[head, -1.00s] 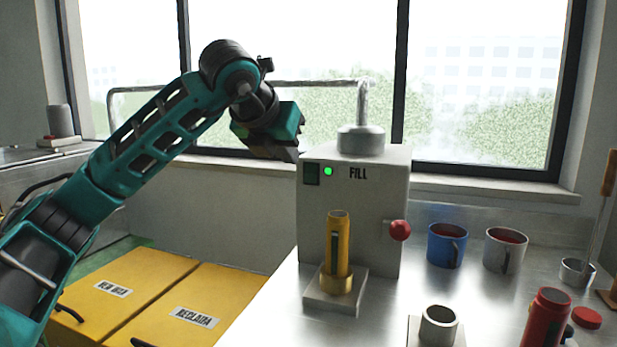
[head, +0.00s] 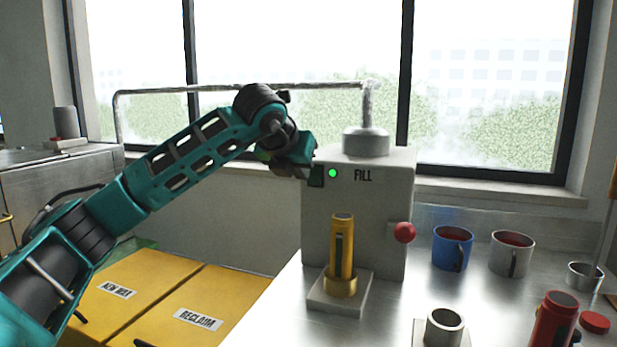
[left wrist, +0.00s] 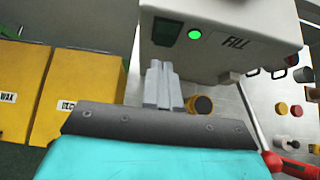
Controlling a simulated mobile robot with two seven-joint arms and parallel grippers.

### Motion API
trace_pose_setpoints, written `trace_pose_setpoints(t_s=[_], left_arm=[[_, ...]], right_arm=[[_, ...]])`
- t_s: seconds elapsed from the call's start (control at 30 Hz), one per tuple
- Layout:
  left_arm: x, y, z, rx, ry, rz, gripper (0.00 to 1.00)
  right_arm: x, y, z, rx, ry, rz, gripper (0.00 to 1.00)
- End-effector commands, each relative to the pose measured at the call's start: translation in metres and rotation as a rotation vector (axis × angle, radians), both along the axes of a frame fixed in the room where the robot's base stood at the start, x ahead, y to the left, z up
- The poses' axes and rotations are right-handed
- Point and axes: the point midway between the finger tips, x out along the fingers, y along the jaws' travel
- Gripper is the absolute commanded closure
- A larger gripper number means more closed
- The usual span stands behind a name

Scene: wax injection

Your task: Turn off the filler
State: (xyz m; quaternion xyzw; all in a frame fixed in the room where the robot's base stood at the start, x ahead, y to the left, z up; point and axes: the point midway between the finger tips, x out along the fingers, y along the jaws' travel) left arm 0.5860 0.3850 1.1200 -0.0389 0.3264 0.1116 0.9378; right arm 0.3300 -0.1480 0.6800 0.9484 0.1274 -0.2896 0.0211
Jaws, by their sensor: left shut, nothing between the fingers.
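The filler (head: 358,220) is a grey box labelled FILL, standing on the steel bench. Its green light (head: 333,174) is lit, with a dark green switch (head: 316,176) just left of it. In the left wrist view the switch (left wrist: 167,31) and the lit light (left wrist: 194,34) show above the fingers. My left gripper (head: 309,172) is shut and empty, with its tip close to the switch in the head view; I cannot tell whether they touch. In the left wrist view the shut fingers (left wrist: 163,85) point toward the filler's front, below the switch. My right gripper is not in view.
A yellow cylinder (head: 342,248) stands in a holder on a grey plate at the filler's front. A red-knobbed lever (head: 404,232) sticks out at the right. Mugs (head: 452,247) and a red cylinder (head: 553,322) stand further right. Yellow bins (head: 150,285) are below left.

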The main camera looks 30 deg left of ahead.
Motion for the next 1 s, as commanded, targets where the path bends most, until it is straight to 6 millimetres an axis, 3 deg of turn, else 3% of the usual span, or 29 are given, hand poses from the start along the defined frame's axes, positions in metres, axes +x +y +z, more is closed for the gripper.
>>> trace_pose_setpoints(t_s=[0.07, 0.33, 0.8, 1.0], left_arm=[[0.013, 0.003, -0.012, -0.001, 0.003, 0.0, 1.0], [0.041, 0.009, -0.023, 0.0, 0.0, -0.001, 1.0], [0.047, 0.011, -0.026, 0.0, 0.0, -0.001, 1.0], [0.053, 0.012, -0.036, 0.0, 0.0, -0.001, 1.0]], right_arm=[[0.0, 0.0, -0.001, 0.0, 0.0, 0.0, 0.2], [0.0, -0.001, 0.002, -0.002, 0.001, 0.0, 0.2], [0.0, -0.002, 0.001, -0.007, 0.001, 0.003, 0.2], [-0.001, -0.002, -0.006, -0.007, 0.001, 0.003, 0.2]])
